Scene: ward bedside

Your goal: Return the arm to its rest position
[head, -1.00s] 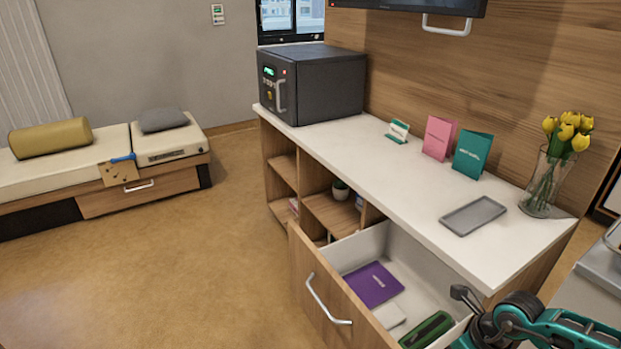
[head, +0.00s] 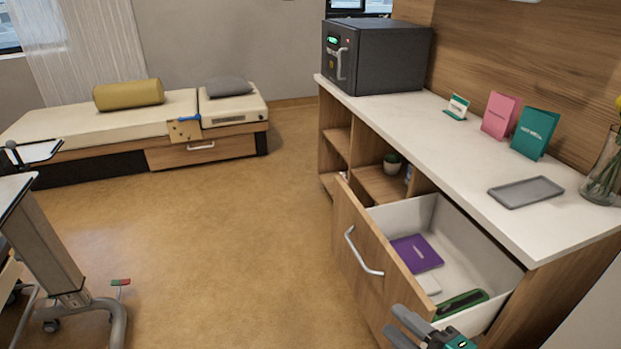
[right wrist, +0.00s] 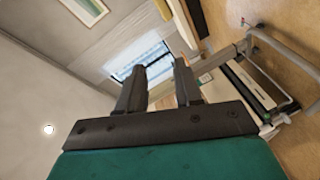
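My right gripper (head: 396,322) shows at the bottom of the head view, beside the front right corner of the open drawer (head: 372,252). In the right wrist view its two dark fingers (right wrist: 158,80) stand apart with nothing between them. The drawer holds a purple booklet (head: 417,253), a small white item (head: 428,284) and a dark green case (head: 461,303). My left gripper is not in view.
The counter (head: 440,135) bears a dark safe (head: 375,57), cards, a grey tray (head: 525,191) and a glass vase (head: 603,175). A wheeled table (head: 50,250) stands at left, a daybed (head: 150,125) behind. Open floor (head: 220,240) lies between.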

